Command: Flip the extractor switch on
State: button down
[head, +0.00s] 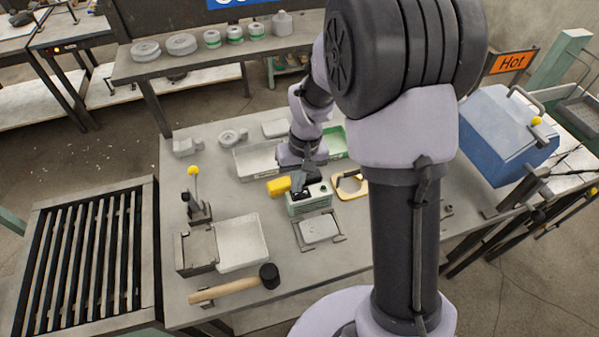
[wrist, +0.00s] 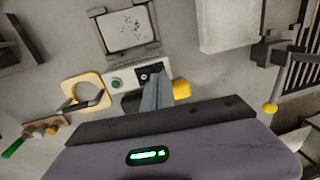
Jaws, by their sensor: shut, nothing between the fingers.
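The switch box (head: 310,205) is a small pale green box on the table, with a black panel on top. In the wrist view the box (wrist: 119,73) shows a green round button and a dark square with a small switch (wrist: 144,75). My gripper (head: 297,187) is shut and empty, pointing down at the box. In the wrist view its fingertips (wrist: 152,84) are right beside the dark square and cover part of it. I cannot tell whether they touch the switch, nor which way it is set.
A yellow block (head: 279,186) is close left of the gripper. A yellow-framed ring tool (head: 350,196) lies right of the box, and a metal plate in a holder (head: 319,229) in front. A mallet (head: 235,289) lies at the front left.

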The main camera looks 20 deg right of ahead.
jog(key=shift+a+f, duration=0.1)
jog(key=shift+f, duration=0.85)
jog(key=shift+a+f+b, duration=0.1)
jog(key=shift+f+b, duration=0.15)
jog(key=shift+b, duration=0.15)
jog(key=shift+d+r+p, duration=0.25)
jog(key=shift+d+p, duration=0.05)
jog(key=shift+d, duration=0.5)
notch_tip(320, 180, up, 14)
jog(key=a+p, duration=0.2)
jog(key=p, duration=0.4)
